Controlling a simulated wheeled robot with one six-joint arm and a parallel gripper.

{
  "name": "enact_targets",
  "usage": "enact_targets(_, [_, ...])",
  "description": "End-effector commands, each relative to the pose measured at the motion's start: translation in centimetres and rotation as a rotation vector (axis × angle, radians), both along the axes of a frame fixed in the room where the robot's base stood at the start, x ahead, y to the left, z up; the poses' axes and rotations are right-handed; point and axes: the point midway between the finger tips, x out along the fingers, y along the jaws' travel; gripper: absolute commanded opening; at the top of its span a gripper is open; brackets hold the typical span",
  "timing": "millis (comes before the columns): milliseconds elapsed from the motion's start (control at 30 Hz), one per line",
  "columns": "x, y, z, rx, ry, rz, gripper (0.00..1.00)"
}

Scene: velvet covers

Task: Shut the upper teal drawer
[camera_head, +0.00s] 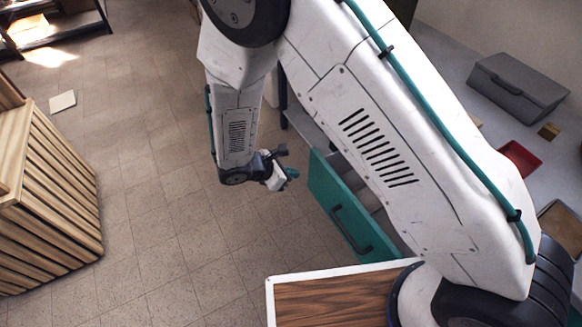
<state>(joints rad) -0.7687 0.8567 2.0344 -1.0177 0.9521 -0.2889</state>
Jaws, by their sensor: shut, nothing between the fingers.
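The teal drawer (334,197) stands pulled out below the grey worktop, in the middle right of the view. Its front carries a dark bar handle (350,230). Part of the drawer's inside shows behind the front, and my white arm hides the rest. I cannot tell from this view whether another drawer lies below it. My gripper (290,174) is shut and empty. It appears just left of the drawer front's far upper corner, seemingly apart from it.
A grey case (517,86), a red tray (520,160) and a small wooden block (548,131) lie on the worktop at right. A slatted wooden crate (50,200) stands at left. A pale sheet (62,101) lies on the tiled floor. The floor between crate and drawer is clear.

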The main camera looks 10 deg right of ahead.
Motion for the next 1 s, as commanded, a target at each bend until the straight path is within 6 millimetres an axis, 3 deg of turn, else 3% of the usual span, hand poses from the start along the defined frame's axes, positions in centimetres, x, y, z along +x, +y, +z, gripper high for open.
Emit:
enact_targets(67, [0.4,-1.3,-1.1,0.0,0.002,-0.005,0.0])
enact_targets(300, [1.7,-4.2,-0.9,0.002,0.0,-0.006,0.0])
enact_targets(700, [2.0,-4.9,-0.9,0.002,-0.001,-0.004,0.0])
enact_targets(733, [1.7,-9.9,-0.9,-0.003,0.009,-0.021,0.0])
enact_targets(800, [2.0,-6.9,-0.9,0.0,0.001,-0.007,0.0])
enact_targets(900, [2.0,-5.1,-0.9,0.002,0.0,0.006,0.0])
enact_targets(1000, [2.2,-4.6,-0.9,0.002,0.0,0.016,0.0])
